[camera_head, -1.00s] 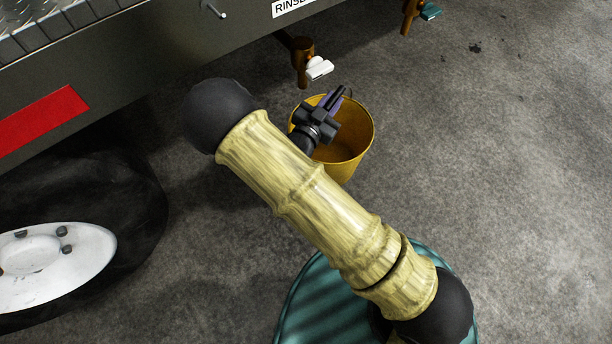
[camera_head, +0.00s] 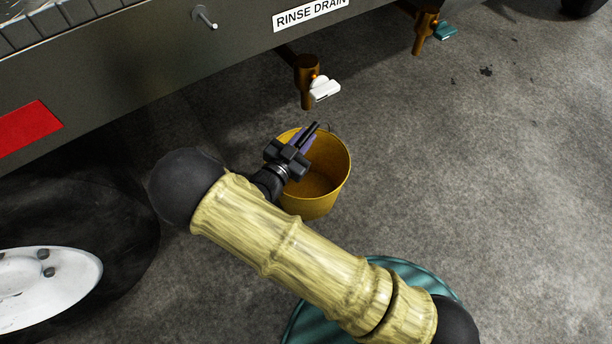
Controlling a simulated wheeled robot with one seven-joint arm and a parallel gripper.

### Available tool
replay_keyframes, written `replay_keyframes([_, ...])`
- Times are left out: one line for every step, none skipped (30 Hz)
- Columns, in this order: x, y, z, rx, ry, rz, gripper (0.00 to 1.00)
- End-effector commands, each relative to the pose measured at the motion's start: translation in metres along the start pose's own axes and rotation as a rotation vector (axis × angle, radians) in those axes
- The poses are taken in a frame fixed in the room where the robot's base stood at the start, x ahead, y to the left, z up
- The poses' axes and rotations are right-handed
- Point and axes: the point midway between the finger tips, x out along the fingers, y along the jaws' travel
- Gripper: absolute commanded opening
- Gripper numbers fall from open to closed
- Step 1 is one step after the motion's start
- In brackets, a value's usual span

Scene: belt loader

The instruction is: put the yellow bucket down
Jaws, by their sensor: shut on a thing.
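The yellow bucket (camera_head: 325,190) is in the middle of the head view, upright and seen from above, with nothing visible inside it. My gripper (camera_head: 307,136) reaches over the bucket's left and back rim. It is shut on the bucket at a purple part (camera_head: 303,143) there, likely the grip of its handle; the fingers partly hide this. I cannot tell whether the bucket's base touches the floor.
A brown drain tap with a white lever (camera_head: 324,90) hangs just behind the bucket, under the "RINSE DRAIN" label (camera_head: 312,13). Another tap with a teal lever (camera_head: 444,31) is farther right. A wheel (camera_head: 45,285) stands at left. The concrete floor (camera_head: 480,180) at right is clear.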

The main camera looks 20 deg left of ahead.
Motion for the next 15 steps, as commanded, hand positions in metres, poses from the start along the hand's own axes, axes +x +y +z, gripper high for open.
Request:
replay_keyframes([-0.001, 0.003, 0.016, -0.001, 0.001, -0.003, 0.0])
replay_keyframes([-0.001, 0.004, 0.022, -0.001, 0.002, -0.003, 0.0])
replay_keyframes([0.0, 0.006, 0.028, -0.001, 0.002, -0.001, 0.0])
replay_keyframes([0.001, 0.007, 0.032, -0.001, 0.003, 0.0, 0.0])
replay_keyframes([0.002, 0.009, 0.035, -0.001, 0.003, 0.002, 0.0])
replay_keyframes([0.003, 0.01, 0.038, -0.001, 0.003, 0.005, 0.0])
replay_keyframes([0.003, 0.011, 0.039, 0.0, 0.003, 0.007, 0.0])
replay_keyframes([0.004, 0.011, 0.04, 0.0, 0.003, 0.008, 0.0])
replay_keyframes([0.004, 0.011, 0.039, 0.0, 0.003, 0.009, 0.0])
replay_keyframes([0.004, 0.011, 0.039, 0.001, 0.003, 0.01, 0.0])
replay_keyframes([0.005, 0.011, 0.038, 0.001, 0.003, 0.011, 0.0])
replay_keyframes([0.005, 0.012, 0.038, 0.001, 0.004, 0.011, 0.0])
replay_keyframes([0.005, 0.012, 0.038, 0.001, 0.004, 0.011, 0.0])
replay_keyframes([0.005, 0.012, 0.038, 0.001, 0.004, 0.011, 0.0])
replay_keyframes([0.004, 0.011, 0.038, 0.001, 0.003, 0.01, 0.0])
